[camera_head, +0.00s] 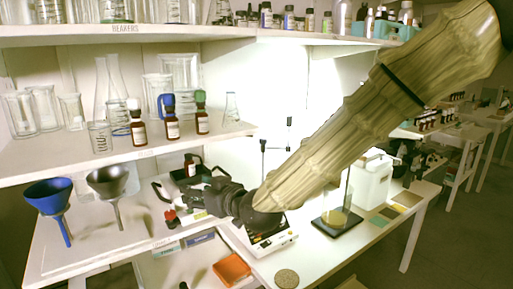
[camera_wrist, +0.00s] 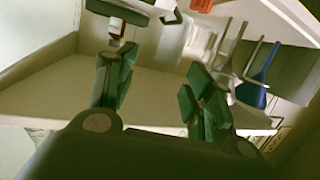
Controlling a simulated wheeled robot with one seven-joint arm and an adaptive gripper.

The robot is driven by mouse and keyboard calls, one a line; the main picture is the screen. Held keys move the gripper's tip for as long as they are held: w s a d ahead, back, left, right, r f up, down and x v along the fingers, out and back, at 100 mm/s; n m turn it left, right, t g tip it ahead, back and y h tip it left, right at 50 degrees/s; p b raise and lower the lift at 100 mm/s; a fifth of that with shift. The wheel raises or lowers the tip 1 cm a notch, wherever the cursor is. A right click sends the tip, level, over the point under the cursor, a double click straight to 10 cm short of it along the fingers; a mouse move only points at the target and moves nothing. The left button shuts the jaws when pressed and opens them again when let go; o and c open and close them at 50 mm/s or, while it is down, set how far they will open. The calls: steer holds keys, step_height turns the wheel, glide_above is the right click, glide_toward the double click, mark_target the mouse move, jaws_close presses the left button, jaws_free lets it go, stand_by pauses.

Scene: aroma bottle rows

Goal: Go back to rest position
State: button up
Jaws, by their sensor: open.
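My gripper (camera_head: 180,197) is at the end of my arm, which reaches in from the upper right in the head view, covered in a tan sleeve. The gripper is low over the right part of the lower white shelf, below the middle shelf. In the wrist view its two dark fingers (camera_wrist: 160,92) are spread apart with nothing between them. Three brown bottles with white labels stand in a row on the middle shelf: one with a white cap (camera_head: 137,128), one blue-topped (camera_head: 172,127) and one green-topped (camera_head: 202,121). A small dark bottle (camera_head: 190,166) stands behind the gripper.
A blue funnel (camera_head: 51,193) and a grey funnel (camera_head: 109,182) stand left of my gripper. Glass beakers (camera_head: 40,106) and flasks fill the middle shelf above. A balance (camera_head: 268,241), a white jug (camera_head: 373,178) and an orange tray (camera_head: 231,269) are nearby.

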steer(key=s+d+f+m+g+h, duration=0.15)
steer(key=s+d+f, duration=0.35)
steer(key=f, duration=0.8)
steer(key=s+d+f+m+g+h, duration=0.1)
steer(key=s+d+f+m+h, duration=0.15)
steer(key=d+f, duration=0.7)
steer(key=s+d+f+m+g+h, duration=0.2)
steer(key=s+d+f, duration=0.15)
steer(key=f, duration=1.15)
steer(key=s+d+f+m+g+h, duration=0.1)
steer(key=s+d+f+g, duration=0.1)
steer(key=s+d+f, duration=0.4)
steer(key=s+d+f+m+g+h, duration=0.1)
steer(key=s+d+f, duration=0.5)
steer(key=s, duration=0.8)
steer(key=s+d+f+m+g+h, duration=0.1)
steer(key=s+d+f+g+h, duration=0.2)
steer(key=s+d+f, duration=0.4)
steer(key=s, duration=0.3)
steer(key=shift+d+m, duration=0.2)
steer(key=shift+m, duration=0.1)
